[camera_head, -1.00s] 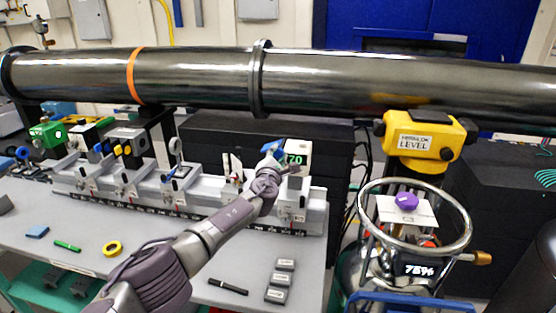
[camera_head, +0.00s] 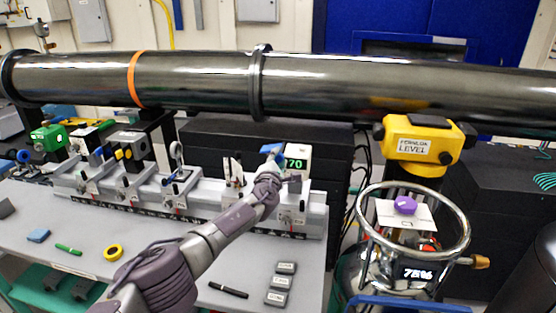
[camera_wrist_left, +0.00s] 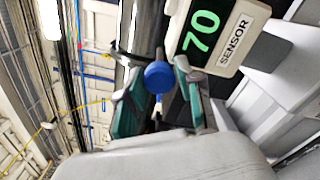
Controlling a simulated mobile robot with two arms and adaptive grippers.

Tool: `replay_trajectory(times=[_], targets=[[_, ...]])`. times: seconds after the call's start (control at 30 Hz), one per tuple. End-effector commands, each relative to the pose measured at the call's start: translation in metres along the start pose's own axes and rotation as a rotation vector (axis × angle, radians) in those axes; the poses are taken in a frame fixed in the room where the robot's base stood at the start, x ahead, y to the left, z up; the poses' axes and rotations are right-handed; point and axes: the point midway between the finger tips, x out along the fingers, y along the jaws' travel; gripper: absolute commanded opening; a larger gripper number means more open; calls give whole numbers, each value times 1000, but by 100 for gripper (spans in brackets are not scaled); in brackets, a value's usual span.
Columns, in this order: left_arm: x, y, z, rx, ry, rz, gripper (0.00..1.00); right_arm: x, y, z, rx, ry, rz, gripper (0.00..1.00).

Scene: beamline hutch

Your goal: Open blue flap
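The white sensor box (camera_head: 298,158) with a green "70" readout stands at the right end of the bench rail. It also shows close up in the left wrist view (camera_wrist_left: 218,36). A blue piece (camera_head: 270,148), seemingly the flap, shows just left of the box. In the wrist view a round blue part (camera_wrist_left: 158,77) lies between the two teal fingers. My left gripper (camera_head: 278,160) is at the box's left side, and its fingers stand apart on either side of the blue part. Whether they touch it is hard to tell. My right gripper is out of view.
A large dark pipe (camera_head: 190,78) runs across above the bench. Several optic mounts stand on the rail (camera_head: 215,205) to the left. A pen (camera_head: 228,290), a yellow ring (camera_head: 113,253) and small grey blocks (camera_head: 280,283) lie on the bench. A metal dewar with a ring (camera_head: 463,240) stands right.

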Motion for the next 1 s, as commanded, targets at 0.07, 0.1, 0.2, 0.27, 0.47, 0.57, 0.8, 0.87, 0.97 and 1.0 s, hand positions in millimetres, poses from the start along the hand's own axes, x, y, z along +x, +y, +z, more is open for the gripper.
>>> replay_trajectory(times=[0.07,0.1,0.2,0.27,0.47,0.57,0.8,0.87,0.97,1.0], targets=[[0,0,0,-1,0,0,54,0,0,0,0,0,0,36],[0,0,0,-1,0,0,57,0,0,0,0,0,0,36],[0,0,0,-1,0,0,57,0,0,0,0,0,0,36],[0,0,0,-1,0,0,57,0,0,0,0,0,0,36],[-1,-1,0,-4,-1,-1,57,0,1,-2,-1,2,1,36],[-5,-4,0,-6,-2,-3,57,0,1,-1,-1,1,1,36],[-22,-4,0,-10,-2,-3,57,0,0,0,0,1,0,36],[-28,-2,-1,-8,-1,-1,57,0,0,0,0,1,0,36],[-38,1,-1,-3,-1,2,57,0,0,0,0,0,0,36],[-43,1,0,-2,-3,3,57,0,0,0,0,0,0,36]])
